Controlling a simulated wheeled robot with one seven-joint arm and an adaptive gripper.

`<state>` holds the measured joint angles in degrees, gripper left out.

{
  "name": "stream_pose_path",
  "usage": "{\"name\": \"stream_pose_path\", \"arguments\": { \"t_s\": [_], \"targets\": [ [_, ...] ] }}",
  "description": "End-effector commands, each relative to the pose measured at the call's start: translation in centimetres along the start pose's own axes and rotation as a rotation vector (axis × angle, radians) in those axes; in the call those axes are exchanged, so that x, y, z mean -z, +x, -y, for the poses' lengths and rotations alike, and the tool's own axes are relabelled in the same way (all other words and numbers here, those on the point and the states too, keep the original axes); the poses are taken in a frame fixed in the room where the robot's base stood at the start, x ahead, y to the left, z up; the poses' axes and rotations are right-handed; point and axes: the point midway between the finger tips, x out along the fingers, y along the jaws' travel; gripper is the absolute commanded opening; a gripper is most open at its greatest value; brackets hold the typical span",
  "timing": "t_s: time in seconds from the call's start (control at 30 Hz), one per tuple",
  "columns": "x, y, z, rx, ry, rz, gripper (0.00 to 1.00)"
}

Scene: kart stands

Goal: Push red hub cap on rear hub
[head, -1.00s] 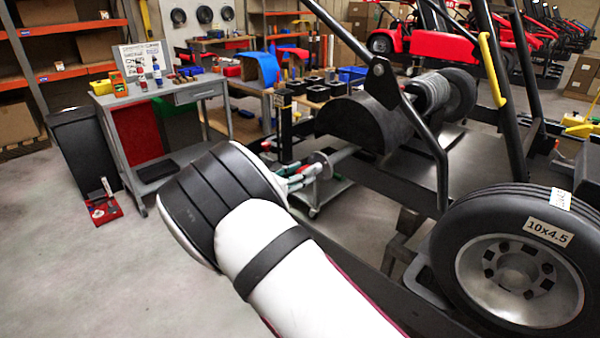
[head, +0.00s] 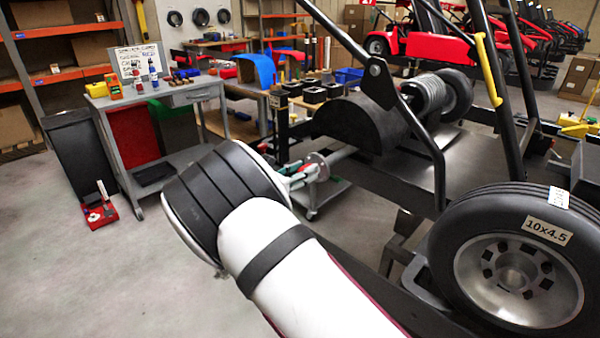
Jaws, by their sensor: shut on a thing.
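My gripper (head: 303,175) shows beyond the dark wrist of my arm, with its small green and pale fingers beside the rear hub. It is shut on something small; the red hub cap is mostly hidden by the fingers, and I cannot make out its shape. The rear hub (head: 321,163) is a round grey metal piece on the end of the axle of the black kart frame. The fingertips are right at the hub's near side. I cannot tell whether the cap touches the hub.
A mounted wheel (head: 512,281) marked 10x4.5 stands at right. Black frame tubes (head: 428,150) rise beside the hub. The floor at lower left is clear.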

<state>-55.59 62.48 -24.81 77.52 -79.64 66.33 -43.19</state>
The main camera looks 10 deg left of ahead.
Motion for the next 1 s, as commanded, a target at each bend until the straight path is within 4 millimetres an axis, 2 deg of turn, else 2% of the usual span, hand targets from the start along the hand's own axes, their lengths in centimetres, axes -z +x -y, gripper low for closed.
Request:
{"name": "stream_pose_path", "arguments": {
  "t_s": [0.8, 0.83, 0.9, 0.93, 1.0],
  "targets": [
    [-0.1, 1.9, 0.0, 0.000, 0.000, 0.000, 0.04],
    [-0.1, 1.8, 0.0, 0.000, 0.000, 0.000, 0.42],
    [-0.1, 1.8, 0.0, 0.000, 0.000, 0.000, 0.58],
    [-0.1, 1.8, 0.0, 0.000, 0.000, 0.000, 0.61],
    [-0.1, 1.8, 0.0, 0.000, 0.000, 0.000, 0.61]
  ]
}}
